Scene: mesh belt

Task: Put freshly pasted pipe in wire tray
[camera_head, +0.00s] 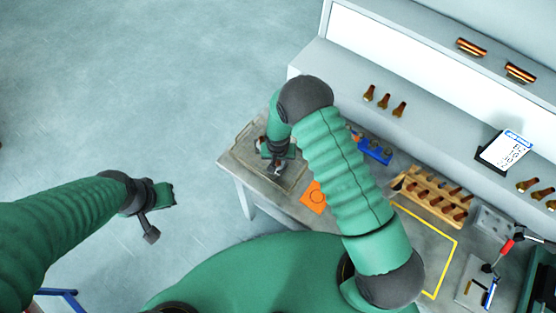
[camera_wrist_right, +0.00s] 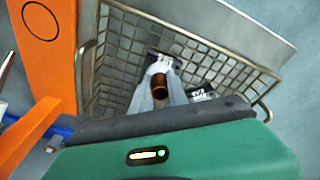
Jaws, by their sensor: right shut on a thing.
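The wire tray (camera_head: 245,145) sits at the left end of the workbench. Its metal mesh floor and rim (camera_wrist_right: 118,55) fill the middle of the right wrist view. My right gripper (camera_head: 272,162) is at the tray. In the right wrist view my right gripper (camera_wrist_right: 160,75) is shut on a copper-brown pipe (camera_wrist_right: 159,90), seen nearly end-on with its dark open end showing. The pipe is over the mesh; whether it touches is hidden. My left gripper (camera_head: 170,195) is over the floor, away from the bench, and its jaw opening is too small to judge.
An orange square with a circle (camera_head: 314,197) lies beside the tray. A blue holder (camera_head: 374,150), a wooden rack of copper fittings (camera_head: 432,194) and a yellow outlined area (camera_head: 455,250) are further right. Copper fittings (camera_head: 384,101) stand on the shelf. Open floor lies left of the bench.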

